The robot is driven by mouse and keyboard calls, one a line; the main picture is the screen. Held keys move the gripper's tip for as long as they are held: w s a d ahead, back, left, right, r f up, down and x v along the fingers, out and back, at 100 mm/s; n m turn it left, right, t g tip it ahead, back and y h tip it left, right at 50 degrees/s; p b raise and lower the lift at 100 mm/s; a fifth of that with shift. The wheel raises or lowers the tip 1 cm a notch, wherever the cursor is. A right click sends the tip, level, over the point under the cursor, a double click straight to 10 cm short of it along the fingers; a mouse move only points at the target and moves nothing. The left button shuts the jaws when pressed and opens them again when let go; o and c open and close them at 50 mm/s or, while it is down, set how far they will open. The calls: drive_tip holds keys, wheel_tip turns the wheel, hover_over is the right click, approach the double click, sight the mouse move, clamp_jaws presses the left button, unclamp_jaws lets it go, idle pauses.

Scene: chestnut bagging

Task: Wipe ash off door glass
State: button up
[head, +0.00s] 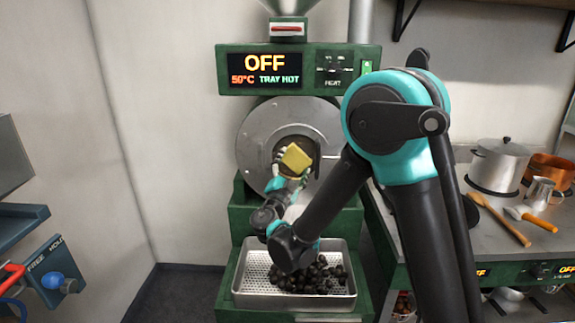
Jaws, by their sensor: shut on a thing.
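My gripper (291,170) is shut on a yellow sponge-like block (296,157) and holds it in front of the round door of the roaster. The door's grey metal ring (259,136) surrounds a dark round glass (292,142). The block and my gripper cover the lower part of the glass. I cannot tell whether the block touches the glass, and any ash on it is too small to make out. The green roaster's display (264,69) reads OFF, 50°C and TRAY HOT.
A perforated metal tray (252,262) with dark chestnuts (315,278) stands below the door. On the right counter are a steel pot (498,163), a copper pan (550,168), a wooden spoon (500,218) and an orange-handled brush (537,222). Blank wall lies left of the roaster.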

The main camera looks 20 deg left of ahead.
drive_tip(key=shift+d, duration=0.2)
drive_tip(key=shift+a, duration=0.1)
drive_tip(key=s+a, duration=0.1)
drive_tip(key=a, duration=0.5)
drive_tip(key=shift+s+a, duration=0.25)
drive_tip(key=shift+a, duration=0.15)
drive_tip(key=shift+s, duration=0.15)
idle(0.3)
drive_tip(key=shift+s+d, duration=0.25)
drive_tip(key=shift+s, duration=0.7)
drive_tip(key=shift+s+d, duration=0.25)
drive_tip(key=shift+s, duration=0.65)
drive_tip(key=shift+s+d, duration=0.25)
drive_tip(key=shift+s, duration=0.7)
drive_tip(key=shift+s, duration=0.1)
drive_tip(key=shift+s+d, duration=0.2)
drive_tip(key=shift+s, duration=0.5)
drive_tip(key=shift+s+d, duration=0.15)
drive_tip(key=shift+s, duration=0.55)
